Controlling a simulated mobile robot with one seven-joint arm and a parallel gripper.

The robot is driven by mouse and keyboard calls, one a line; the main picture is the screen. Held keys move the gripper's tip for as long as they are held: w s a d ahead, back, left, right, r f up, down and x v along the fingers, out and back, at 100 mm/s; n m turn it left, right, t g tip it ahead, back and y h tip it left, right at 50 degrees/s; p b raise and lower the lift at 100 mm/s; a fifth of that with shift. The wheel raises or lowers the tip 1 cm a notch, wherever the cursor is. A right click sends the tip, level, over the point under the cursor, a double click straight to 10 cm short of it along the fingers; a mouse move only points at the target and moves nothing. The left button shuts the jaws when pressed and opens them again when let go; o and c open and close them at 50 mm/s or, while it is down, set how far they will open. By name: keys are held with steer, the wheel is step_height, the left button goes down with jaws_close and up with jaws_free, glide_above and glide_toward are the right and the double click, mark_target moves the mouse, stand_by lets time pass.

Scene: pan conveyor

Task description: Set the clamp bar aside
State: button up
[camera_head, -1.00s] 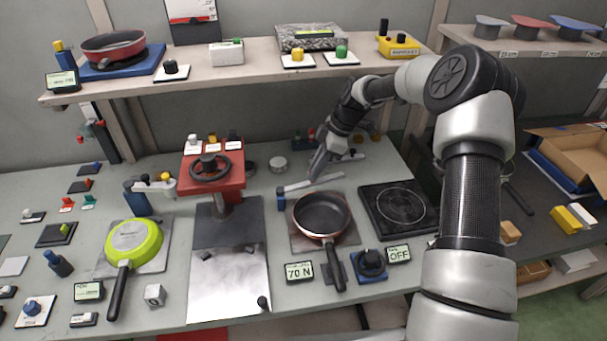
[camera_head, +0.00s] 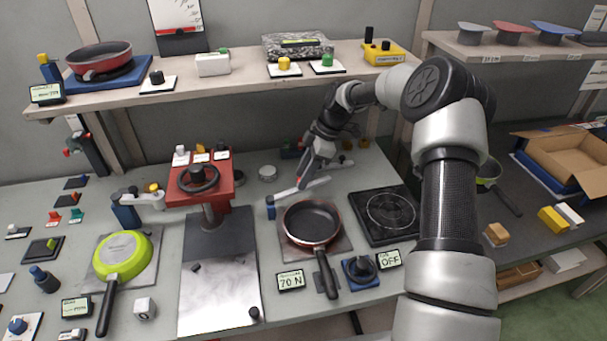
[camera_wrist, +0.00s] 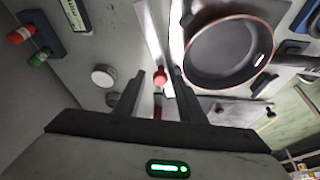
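The clamp bar (camera_head: 315,184) is a pale bar running from a blue end block (camera_head: 270,208), just behind the black frying pan (camera_head: 311,222). In the wrist view, the bar (camera_wrist: 152,38) runs beside the pan (camera_wrist: 232,52) and a red knob (camera_wrist: 160,77) shows near it. My gripper (camera_head: 301,184) hangs at the bar in the head view, tilted downward. In the wrist view my gripper (camera_wrist: 157,82) has its two fingers apart, with the red knob seen between them. I cannot tell whether a finger touches the bar.
A hotplate (camera_head: 390,211) is right of the pan, with a blue-based dial (camera_head: 361,270) and displays in front. A red press (camera_head: 200,184) and green pan (camera_head: 122,257) stand left. A round white piece (camera_head: 268,173) lies behind the bar. A shelf (camera_head: 225,80) spans the back.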

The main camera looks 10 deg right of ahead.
steer(key=v, duration=1.2)
steer(key=shift+s, duration=0.15)
